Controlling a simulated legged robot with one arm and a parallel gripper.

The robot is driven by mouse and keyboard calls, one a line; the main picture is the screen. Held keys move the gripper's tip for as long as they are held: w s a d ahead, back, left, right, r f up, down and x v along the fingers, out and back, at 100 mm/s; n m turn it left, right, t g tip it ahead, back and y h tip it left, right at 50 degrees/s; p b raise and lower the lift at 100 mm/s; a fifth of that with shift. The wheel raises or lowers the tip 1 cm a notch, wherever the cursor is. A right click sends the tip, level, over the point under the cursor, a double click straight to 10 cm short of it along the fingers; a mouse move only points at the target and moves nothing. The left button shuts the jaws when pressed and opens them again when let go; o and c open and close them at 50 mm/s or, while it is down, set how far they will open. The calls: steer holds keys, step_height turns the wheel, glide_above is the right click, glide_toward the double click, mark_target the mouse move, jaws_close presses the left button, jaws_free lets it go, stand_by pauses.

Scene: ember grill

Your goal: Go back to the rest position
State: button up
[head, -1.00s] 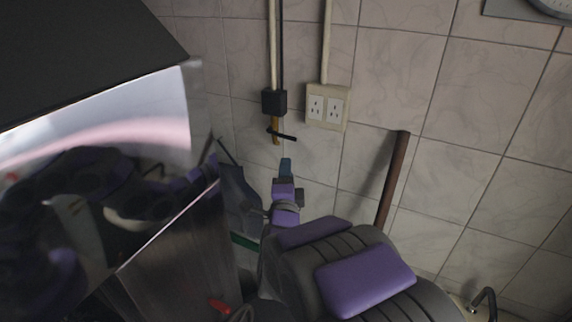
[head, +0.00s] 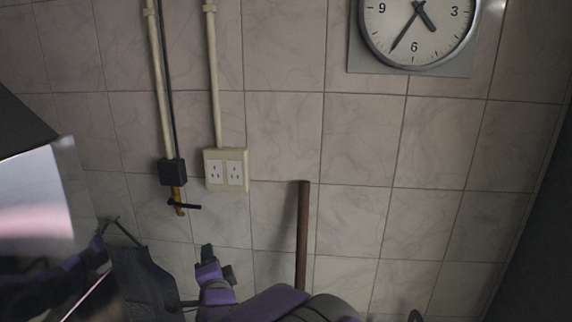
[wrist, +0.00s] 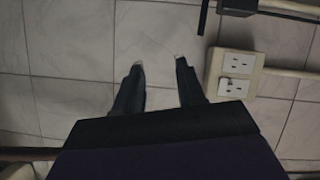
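My gripper (wrist: 158,75) shows in the wrist view with its two dark fingers apart and nothing between them. Tiled wall lies beyond the fingertips. In the head view my gripper (head: 207,254) is at the lower middle-left, at the end of my purple and dark arm, in front of the tiled wall and below the outlet. From that side the gap between the fingers does not show.
A shiny metal hood or appliance (head: 35,205) stands at the left. A double outlet (head: 226,170), a black valve box (head: 172,172) and pipes are on the wall. A brown pole (head: 302,235) leans right of my gripper. A clock (head: 418,30) hangs above.

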steer(key=s+d+f+n+g+h+b, duration=0.25)
steer(key=s+d+f+g, duration=0.35)
steer(key=d, duration=0.3)
steer(key=s+d+f+n+g+h+b, duration=0.1)
steer(key=s+d+f+n+g+b, duration=0.25)
steer(key=s+d+f, duration=0.5)
steer(key=s+d+f+n+g+h+b, duration=0.1)
steer(key=s+d+g+b, duration=0.1)
steer(key=s+d, duration=0.3)
steer(key=s+d+f+n+g+b, duration=0.2)
steer(key=s+d, duration=0.4)
steer(key=s, duration=0.5)
steer(key=s+d+f+n+g+h+b, duration=0.1)
steer(key=s+d+g, duration=0.3)
steer(key=s, duration=0.5)
steer(key=shift+d+f+n+h+b, duration=0.4)
steer(key=shift+d+n, duration=0.1)
steer(key=shift+d, duration=0.55)
